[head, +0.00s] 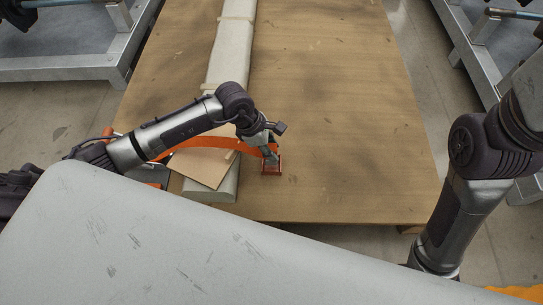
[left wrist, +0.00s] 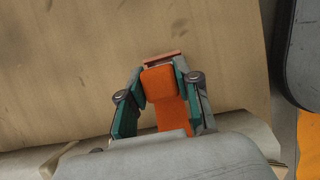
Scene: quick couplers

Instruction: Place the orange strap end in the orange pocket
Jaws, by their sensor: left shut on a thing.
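The orange strap (head: 205,142) runs from the left, over a pale padded beam and a tan sheet, to my left gripper (head: 269,154). In the left wrist view the strap end (left wrist: 163,84) lies between the two teal fingers of my left gripper (left wrist: 159,72), which is shut on it. The red-orange pocket (head: 272,172) is on the wooden table, right under the gripper. Its far edge shows just beyond the strap end in the left wrist view (left wrist: 163,57). The rest of the pocket is hidden there, so I cannot tell whether the end is inside it. My right gripper is out of view.
The wooden table (head: 330,120) is bare to the right of the pocket. The long pale beam (head: 230,60) runs along it. The tan sheet (head: 202,168) lies beside the pocket, under the strap. Metal-framed racks (head: 70,68) stand beyond the table.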

